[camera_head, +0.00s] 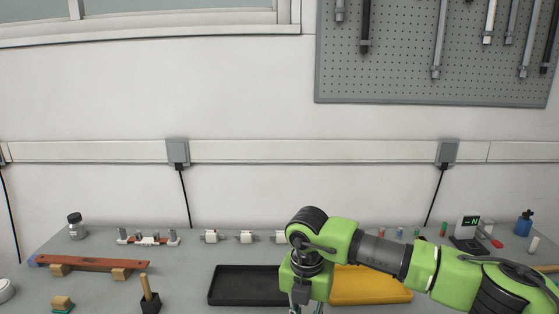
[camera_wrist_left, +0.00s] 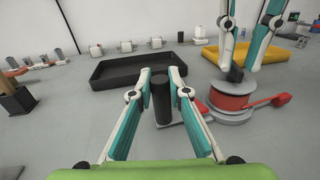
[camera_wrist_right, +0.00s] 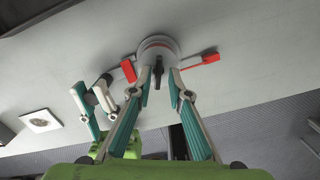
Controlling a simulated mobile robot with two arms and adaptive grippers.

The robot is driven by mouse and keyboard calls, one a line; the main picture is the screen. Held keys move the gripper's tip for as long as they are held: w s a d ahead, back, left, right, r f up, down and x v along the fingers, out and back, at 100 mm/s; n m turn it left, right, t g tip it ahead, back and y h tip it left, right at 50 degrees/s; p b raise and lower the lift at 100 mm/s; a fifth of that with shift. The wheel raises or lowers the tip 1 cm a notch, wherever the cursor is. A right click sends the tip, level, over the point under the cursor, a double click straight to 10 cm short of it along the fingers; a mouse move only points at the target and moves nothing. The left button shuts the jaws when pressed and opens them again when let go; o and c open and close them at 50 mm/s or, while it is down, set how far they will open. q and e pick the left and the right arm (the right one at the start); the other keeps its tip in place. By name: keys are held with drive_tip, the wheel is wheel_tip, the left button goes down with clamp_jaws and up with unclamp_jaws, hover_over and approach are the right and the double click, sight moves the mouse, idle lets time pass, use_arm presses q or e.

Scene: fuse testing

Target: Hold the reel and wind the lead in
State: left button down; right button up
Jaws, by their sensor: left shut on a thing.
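The reel (camera_wrist_left: 228,98), wound with red lead, stands on a round grey base on the bench in the left wrist view. The right wrist view shows the reel (camera_wrist_right: 172,42) from above. My left gripper (camera_wrist_left: 161,78) is shut on the upright black handle (camera_wrist_left: 161,100) beside the reel. My right gripper (camera_wrist_right: 160,72) points down over the reel, its fingers apart on either side of a small black knob (camera_wrist_right: 158,74). A red plug-like end (camera_wrist_right: 210,58) lies beside the reel. In the head view my right arm hides the reel.
A black tray (camera_head: 213,291) and a yellow tray (camera_head: 375,288) lie behind the reel. White fuse holders (camera_head: 246,237) line the back. A wooden bar (camera_head: 92,262) on blocks and a dark holder (camera_head: 150,302) are at left. A display meter (camera_head: 468,230) stands at right.

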drive_tip(key=shift+r, duration=2.75)
drive_tip(key=shift+o, duration=0.3)
drive_tip(key=shift+a, duration=0.1)
drive_tip(key=shift+r, duration=0.4)
drive_tip(key=shift+f, duration=3.45)
clamp_jaws()
